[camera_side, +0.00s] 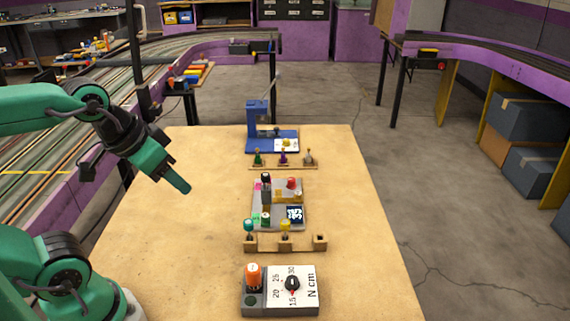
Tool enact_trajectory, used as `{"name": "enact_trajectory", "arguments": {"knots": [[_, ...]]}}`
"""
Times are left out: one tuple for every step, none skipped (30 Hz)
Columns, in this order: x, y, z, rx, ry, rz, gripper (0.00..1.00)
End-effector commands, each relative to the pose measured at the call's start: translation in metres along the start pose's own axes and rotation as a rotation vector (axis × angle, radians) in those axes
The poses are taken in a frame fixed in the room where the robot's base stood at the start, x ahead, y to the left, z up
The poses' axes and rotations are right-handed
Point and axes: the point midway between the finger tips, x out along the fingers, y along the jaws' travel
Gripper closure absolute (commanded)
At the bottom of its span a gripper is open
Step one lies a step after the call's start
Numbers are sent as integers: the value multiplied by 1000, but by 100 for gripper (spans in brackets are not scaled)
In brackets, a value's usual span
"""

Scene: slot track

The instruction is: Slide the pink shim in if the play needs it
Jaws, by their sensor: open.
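A grey fixture plate (293,216) lies in the middle of the wooden table. It carries a dark upright post (266,193), a red knob (291,183), a tan block (281,196), a green-and-white piece (265,218) and a black-and-white patterned tile (295,214). A small pink patch (258,186) shows at the plate's upper left; it may be the pink shim, but it is too small to tell. My gripper (137,184) is open and empty, raised left of the plate and well apart from it. Any play in the fixture cannot be seen.
A torque tester (306,278) with a dial and orange knob stands in front. A wooden rack (262,243) holds teal and yellow-topped tools. Behind are a row of small drivers (283,166) and a blue press (257,125). The table's left and right sides are clear.

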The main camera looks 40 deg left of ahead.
Motion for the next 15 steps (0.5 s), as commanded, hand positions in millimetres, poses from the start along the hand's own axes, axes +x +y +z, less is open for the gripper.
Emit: {"name": "enact_trajectory", "arguments": {"knots": [[0, 0, 0, 0, 0, 0, 60], [0, 0, 0, 0, 0, 0, 60], [0, 0, -1, 0, -1, 0, 60], [0, 0, -2, 0, -2, -1, 60], [0, 0, -4, 0, -4, -1, 60], [0, -1, -6, 0, -7, -2, 60], [0, -1, -8, 0, -10, -2, 60], [0, -2, -10, 0, -14, -3, 60], [0, -2, -14, 0, -18, -4, 60], [0, -3, -17, 0, -24, -5, 60], [0, -3, -21, 0, -29, -6, 60], [0, -4, -27, 0, -37, -7, 60], [1, -5, -31, 0, -43, -8, 60], [2, -6, -36, 0, -50, -9, 60], [3, -7, -43, 1, -59, -11, 60]]}}
